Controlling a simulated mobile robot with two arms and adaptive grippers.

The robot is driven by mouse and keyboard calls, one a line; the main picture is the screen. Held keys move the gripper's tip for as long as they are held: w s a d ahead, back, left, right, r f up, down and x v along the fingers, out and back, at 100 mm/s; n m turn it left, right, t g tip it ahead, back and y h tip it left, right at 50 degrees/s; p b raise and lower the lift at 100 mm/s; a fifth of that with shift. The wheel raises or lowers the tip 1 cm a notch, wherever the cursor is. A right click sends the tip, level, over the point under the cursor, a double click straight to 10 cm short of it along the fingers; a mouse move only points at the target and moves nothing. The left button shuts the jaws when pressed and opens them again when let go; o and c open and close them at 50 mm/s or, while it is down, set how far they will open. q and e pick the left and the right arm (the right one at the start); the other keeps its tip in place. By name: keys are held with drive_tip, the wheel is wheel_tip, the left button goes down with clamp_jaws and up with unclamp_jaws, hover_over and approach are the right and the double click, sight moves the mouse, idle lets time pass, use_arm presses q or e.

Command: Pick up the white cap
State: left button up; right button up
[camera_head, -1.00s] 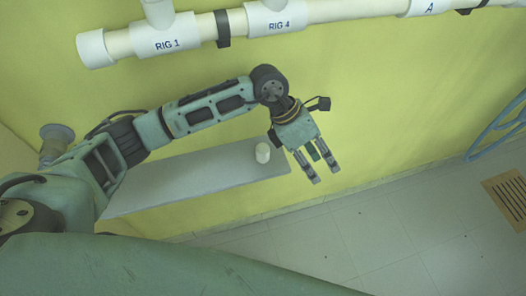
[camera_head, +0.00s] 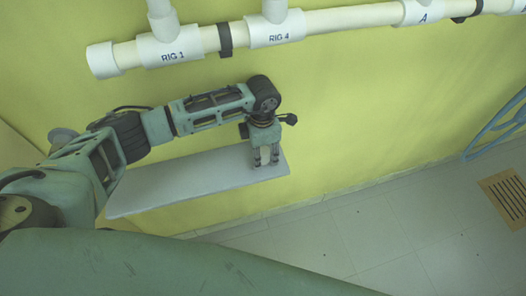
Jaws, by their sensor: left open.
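The white cap (camera_head: 265,156) stands near the right end of the grey shelf (camera_head: 180,187). It shows as a pale patch between the fingers of my left gripper (camera_head: 265,163), and the gripper hides most of it. The gripper is open and points down at the shelf, with one finger on each side of the cap. I cannot tell whether the fingers touch the cap. My right gripper is not in view.
White pipes labelled RIG 1 (camera_head: 173,50) and RIG 4 (camera_head: 274,30) run along the yellow wall above my arm. A floor grate (camera_head: 505,197) and blue tubing (camera_head: 497,130) are at the right. The tiled floor below the shelf is clear.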

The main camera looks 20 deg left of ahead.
sight(263, 149)
use_arm(q)
drive_tip(key=shift+c, duration=0.6)
clamp_jaws()
drive_tip(key=shift+d+r+b, duration=0.15)
drive_tip(key=shift+b, duration=0.3)
drive_tip(key=r+b, duration=0.1)
drive_tip(key=r, duration=0.3)
drive_tip(key=r+b, duration=0.1)
drive_tip(key=r, duration=0.1)
drive_tip(key=shift+s+d+r+b, duration=0.1)
drive_tip(key=shift+s+r+b, duration=0.15)
drive_tip(key=shift+r+b, duration=0.05)
drive_tip(key=s+d+b, duration=0.2)
drive_tip(key=s+d, duration=0.3)
drive_tip(key=s, duration=0.3)
drive_tip(key=s+d+b, duration=0.2)
drive_tip(key=s+d, duration=0.3)
drive_tip(key=s, duration=0.3)
drive_tip(key=shift+d+b, duration=0.4)
